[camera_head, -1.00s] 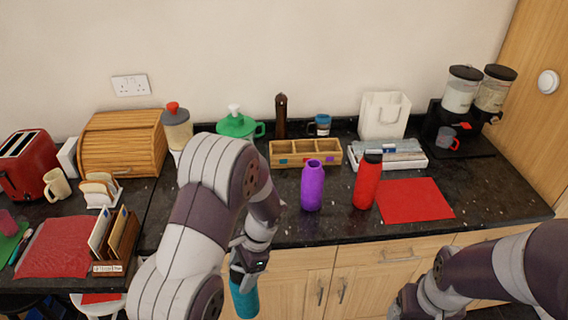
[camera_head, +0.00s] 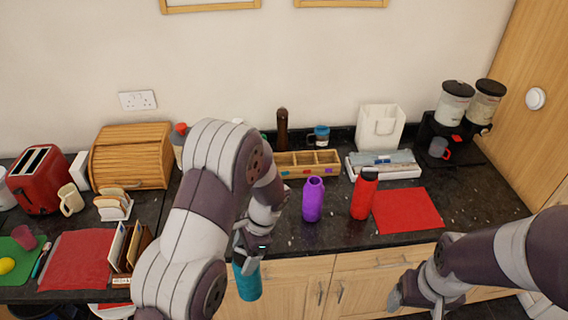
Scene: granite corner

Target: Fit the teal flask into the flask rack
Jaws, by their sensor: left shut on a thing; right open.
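The teal flask (camera_head: 247,284) hangs roughly upright, slightly tilted, in my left gripper (camera_head: 252,256), in front of the counter's front edge. The gripper is shut on its upper part, and the fingers hide its top. The flask rack (camera_head: 280,171), a long wooden box with several compartments and small coloured labels, stands near the wall at the back of the counter. My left arm hides its left end. No flask shows in the compartments I can see. My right gripper (camera_head: 412,296) is open and empty, low in front of the cupboards.
A purple flask (camera_head: 313,200) stands in front of the rack, and a red flask (camera_head: 363,196) stands to its right. A red mat (camera_head: 407,209) lies further right. A grey-white tray (camera_head: 383,167) sits beside the rack. The counter left of the purple flask looks clear.

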